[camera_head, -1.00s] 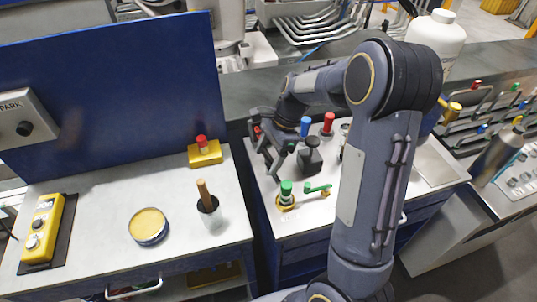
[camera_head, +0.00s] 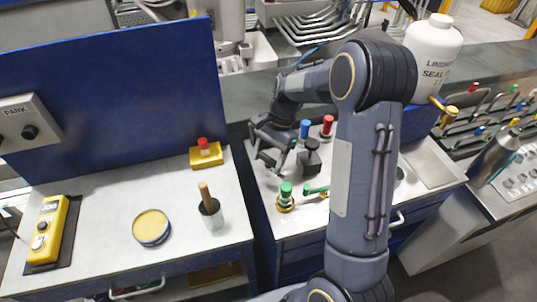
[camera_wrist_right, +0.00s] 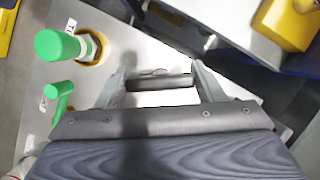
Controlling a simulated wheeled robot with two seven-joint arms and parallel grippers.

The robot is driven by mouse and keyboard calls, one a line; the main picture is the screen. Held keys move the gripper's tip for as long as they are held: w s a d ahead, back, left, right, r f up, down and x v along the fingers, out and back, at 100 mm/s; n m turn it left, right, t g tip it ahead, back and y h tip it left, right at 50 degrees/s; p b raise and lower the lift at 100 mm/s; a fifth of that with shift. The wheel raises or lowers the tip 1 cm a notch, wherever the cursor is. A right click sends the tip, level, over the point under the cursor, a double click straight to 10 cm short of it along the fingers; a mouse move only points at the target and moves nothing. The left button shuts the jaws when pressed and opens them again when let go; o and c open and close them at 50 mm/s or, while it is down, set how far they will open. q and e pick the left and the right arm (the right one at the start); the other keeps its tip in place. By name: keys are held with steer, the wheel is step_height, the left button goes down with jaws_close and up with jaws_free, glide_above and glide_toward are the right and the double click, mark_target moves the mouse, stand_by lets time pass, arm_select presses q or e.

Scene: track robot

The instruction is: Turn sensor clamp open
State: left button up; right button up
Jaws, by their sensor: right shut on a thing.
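My right gripper (camera_head: 268,152) is over the left part of the right-hand worktop, left of a black knob (camera_head: 310,158). In the right wrist view its two fingers stand apart with a dark bar (camera_wrist_right: 160,82) spanning between them, and the gripper is shut on this bar. The bar looks like the handle of the sensor clamp; the rest of the clamp is hidden or too small to tell. My left gripper is not in view.
A green knob (camera_head: 286,192) on a yellow ring and a green lever (camera_head: 316,189) stand close in front. Blue (camera_head: 305,128) and red (camera_head: 327,124) knobs stand behind. A yellow block with a red button (camera_head: 205,152) is on the left bench, across a gap.

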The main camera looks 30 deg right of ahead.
steer(key=n+g, duration=0.1)
steer(key=n, duration=0.1)
steer(key=n+g+h+p, duration=0.1)
steer(key=n, duration=0.2)
steer(key=shift+n, duration=0.3)
steer(key=n+h, duration=0.1)
steer(key=n, duration=0.2)
steer(key=n+h+p, duration=0.1)
steer(key=n, duration=0.1)
steer(key=shift+n+g, duration=0.4)
steer(key=o, duration=1)
steer(key=shift+w+r, duration=0.1)
